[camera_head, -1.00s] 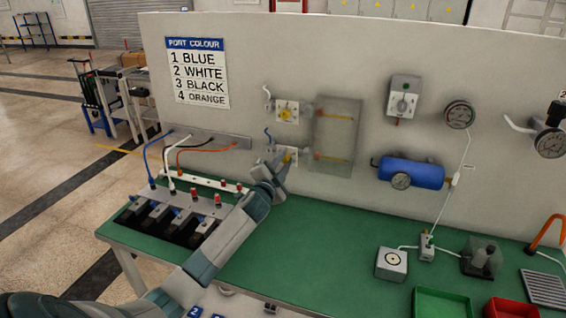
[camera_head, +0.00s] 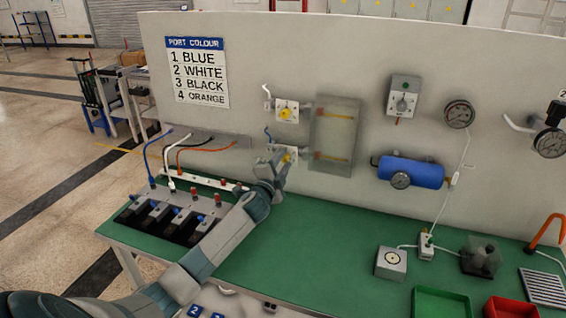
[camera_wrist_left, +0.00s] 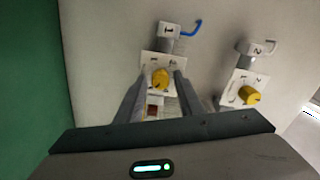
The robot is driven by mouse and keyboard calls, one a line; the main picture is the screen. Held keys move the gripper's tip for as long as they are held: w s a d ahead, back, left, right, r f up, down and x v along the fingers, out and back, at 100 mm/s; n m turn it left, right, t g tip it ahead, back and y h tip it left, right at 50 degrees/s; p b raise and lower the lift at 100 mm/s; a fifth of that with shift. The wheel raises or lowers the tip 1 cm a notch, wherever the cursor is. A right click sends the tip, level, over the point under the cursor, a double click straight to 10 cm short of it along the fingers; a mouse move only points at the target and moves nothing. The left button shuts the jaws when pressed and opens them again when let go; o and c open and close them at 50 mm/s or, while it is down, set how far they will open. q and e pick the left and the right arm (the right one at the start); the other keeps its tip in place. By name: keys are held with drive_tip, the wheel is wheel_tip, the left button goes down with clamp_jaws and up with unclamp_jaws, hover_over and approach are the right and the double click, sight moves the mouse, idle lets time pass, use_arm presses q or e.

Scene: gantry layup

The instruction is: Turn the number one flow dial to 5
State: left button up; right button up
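The number one flow dial is a yellow knob (camera_wrist_left: 160,78) on a white plate under a tag marked 1, with a blue hooked tube beside the tag. It is the lower dial (camera_head: 288,157) on the upright panel in the head view. My left gripper (camera_head: 277,160) is in front of it, partly covering its plate. In the left wrist view the fingers (camera_wrist_left: 160,85) stand open on both sides of the knob, with gaps visible. How deep the knob sits between them I cannot tell. The dial's scale is too small to read. My right gripper is not in view.
The number two dial (camera_wrist_left: 250,95) is close by, the upper dial (camera_head: 286,112) in the head view. A translucent box (camera_head: 336,130) juts from the panel right of both dials. A blue tank (camera_head: 412,172) and gauges are farther right. Black blocks with tubes stand on the green bench at left.

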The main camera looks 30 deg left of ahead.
use_arm(q)
drive_tip(key=shift+s, duration=0.1)
idle(0.3)
drive_tip(key=b+v, duration=0.4)
drive_tip(key=v, duration=1.3)
drive_tip(key=shift+b, duration=0.35)
drive_tip(key=shift+s+a+f, duration=0.1)
drive_tip(key=shift+s+f, duration=0.05)
